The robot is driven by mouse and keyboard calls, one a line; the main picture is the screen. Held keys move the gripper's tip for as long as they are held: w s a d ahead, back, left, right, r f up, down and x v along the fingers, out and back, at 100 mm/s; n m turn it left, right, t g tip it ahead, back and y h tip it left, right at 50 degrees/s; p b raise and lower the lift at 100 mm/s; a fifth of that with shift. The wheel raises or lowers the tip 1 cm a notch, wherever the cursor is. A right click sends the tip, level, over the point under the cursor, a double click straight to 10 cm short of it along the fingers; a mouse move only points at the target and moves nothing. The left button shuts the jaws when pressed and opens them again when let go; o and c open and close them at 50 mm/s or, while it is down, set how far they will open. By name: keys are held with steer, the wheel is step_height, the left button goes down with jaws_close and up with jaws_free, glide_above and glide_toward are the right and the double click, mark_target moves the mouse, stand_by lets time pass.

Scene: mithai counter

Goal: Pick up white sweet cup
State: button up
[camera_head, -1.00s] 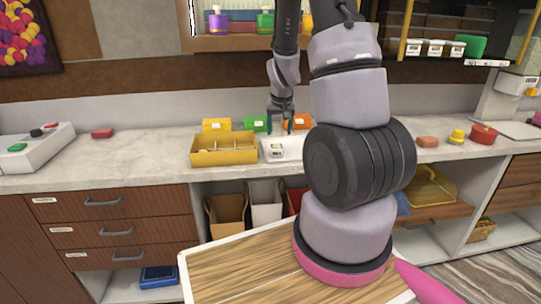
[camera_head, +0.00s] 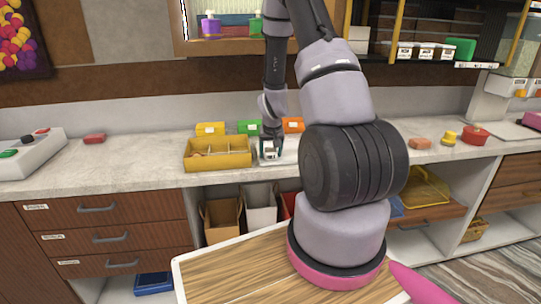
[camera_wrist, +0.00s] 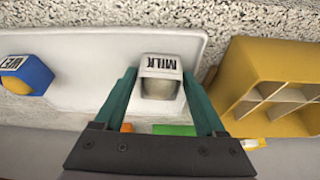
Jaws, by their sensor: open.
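The white sweet cup (camera_wrist: 160,68), labelled MILK and with a pale round sweet in it, stands on a white tray (camera_wrist: 80,90) in the wrist view. My gripper (camera_wrist: 159,76) is open, with one green finger on each side of the cup. I cannot tell whether either finger touches it. In the head view my gripper (camera_head: 270,149) is low over the white tray beside the yellow divided box, and it mostly hides the cup.
A blue cup (camera_wrist: 34,76) with a yellow sweet is at the left of the wrist view. The yellow divided box (camera_wrist: 270,70) is close on the other side. Yellow, green (camera_head: 249,127) and orange (camera_head: 293,125) boxes stand behind on the counter.

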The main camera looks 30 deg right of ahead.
steer(key=c, duration=1.1)
steer(key=shift+c, duration=0.2)
steer(key=shift+r, duration=0.15)
